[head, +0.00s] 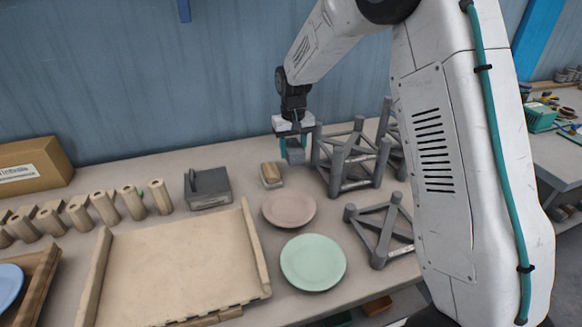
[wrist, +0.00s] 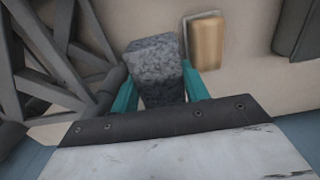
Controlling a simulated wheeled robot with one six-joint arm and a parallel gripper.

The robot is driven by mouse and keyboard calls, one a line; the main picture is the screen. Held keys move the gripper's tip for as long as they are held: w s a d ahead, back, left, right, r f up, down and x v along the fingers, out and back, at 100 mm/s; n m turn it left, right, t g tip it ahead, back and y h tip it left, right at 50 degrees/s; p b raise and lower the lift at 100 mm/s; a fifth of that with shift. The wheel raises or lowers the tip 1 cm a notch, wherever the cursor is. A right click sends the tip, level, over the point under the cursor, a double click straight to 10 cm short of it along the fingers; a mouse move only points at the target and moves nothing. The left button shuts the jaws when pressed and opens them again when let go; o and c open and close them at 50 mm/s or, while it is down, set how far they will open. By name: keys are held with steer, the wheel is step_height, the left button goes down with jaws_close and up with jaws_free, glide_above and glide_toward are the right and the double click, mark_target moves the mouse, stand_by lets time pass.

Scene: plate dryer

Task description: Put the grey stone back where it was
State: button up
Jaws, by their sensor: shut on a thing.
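The grey stone (wrist: 157,72) is a speckled block held between the teal fingers of my gripper (wrist: 160,88) in the wrist view. In the head view my gripper (head: 294,142) is shut on the stone (head: 295,156) and holds it above the back of the table. It hangs between a small tan block on a grey base (head: 271,174) and the grey tube rack (head: 350,160). In the wrist view the tan block (wrist: 207,40) lies just right of the stone, and the rack (wrist: 62,55) is close on the left.
A pink plate (head: 289,209) and a green plate (head: 313,262) lie in front. A dark grey box (head: 207,188) stands left of the tan block. A low grey frame (head: 382,230) lies right. A large wooden tray (head: 102,262) and a row of wooden cylinders (head: 104,207) fill the left.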

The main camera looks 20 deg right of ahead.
mark_target(292, 176)
steer(key=shift+a+f, duration=0.1)
steer(key=shift+f, duration=3.4)
steer(key=shift+f, duration=0.2)
steer(key=o, duration=0.8)
